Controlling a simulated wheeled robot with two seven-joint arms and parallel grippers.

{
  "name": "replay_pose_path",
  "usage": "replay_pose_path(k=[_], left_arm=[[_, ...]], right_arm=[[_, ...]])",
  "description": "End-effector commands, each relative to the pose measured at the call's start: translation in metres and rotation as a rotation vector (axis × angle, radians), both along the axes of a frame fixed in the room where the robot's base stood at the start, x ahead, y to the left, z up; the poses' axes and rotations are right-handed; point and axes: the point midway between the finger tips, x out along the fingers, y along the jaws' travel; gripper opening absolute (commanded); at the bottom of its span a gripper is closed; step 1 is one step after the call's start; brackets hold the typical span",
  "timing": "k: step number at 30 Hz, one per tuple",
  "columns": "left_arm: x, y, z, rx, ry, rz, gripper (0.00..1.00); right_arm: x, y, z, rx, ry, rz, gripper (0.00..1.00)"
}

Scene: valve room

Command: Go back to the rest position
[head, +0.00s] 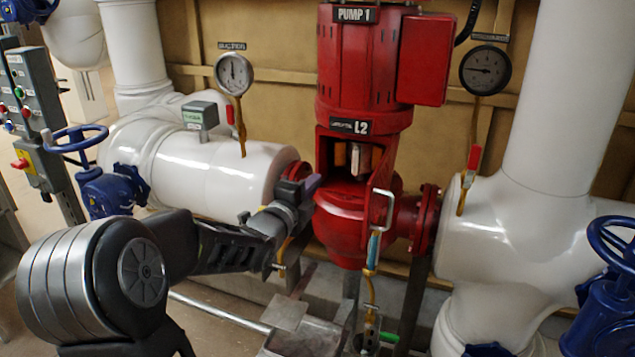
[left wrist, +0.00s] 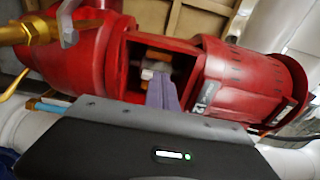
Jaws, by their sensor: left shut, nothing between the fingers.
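My left arm comes in from the lower left in the head view. Its gripper (head: 312,185) is shut and empty, with its fingers just in front of the red pump (head: 358,100) at the left side of its opening. In the left wrist view the purple-grey fingers (left wrist: 163,92) point at the pump's open window, where a metal shaft part shows. I cannot tell whether the fingertips touch anything. The pump (left wrist: 240,80) also fills the left wrist view. My right gripper is not in view.
White pipes (head: 215,170) run left of the pump and a thick white pipe (head: 560,110) stands right. Blue valve handwheels (head: 75,138) stick out at both sides. Gauges (head: 234,73), a silver handle (head: 384,205) and a control panel (head: 35,95) are nearby.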

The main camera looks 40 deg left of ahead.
Motion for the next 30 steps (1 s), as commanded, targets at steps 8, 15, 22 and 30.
replay_pose_path(k=[8,15,22,30], left_arm=[[0.0,0.0,0.0,0.0,0.0,0.0,0.0],[0.0,0.0,0.0,-0.006,-0.002,0.0,0.0],[-0.002,0.005,-0.012,-0.254,-0.031,0.03,0.0],[0.001,-0.061,-0.172,-1.121,0.094,0.206,0.0]], right_arm=[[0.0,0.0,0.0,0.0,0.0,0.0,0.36],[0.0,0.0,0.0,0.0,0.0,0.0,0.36],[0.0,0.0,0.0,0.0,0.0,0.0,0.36],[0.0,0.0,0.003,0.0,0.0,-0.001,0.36]])
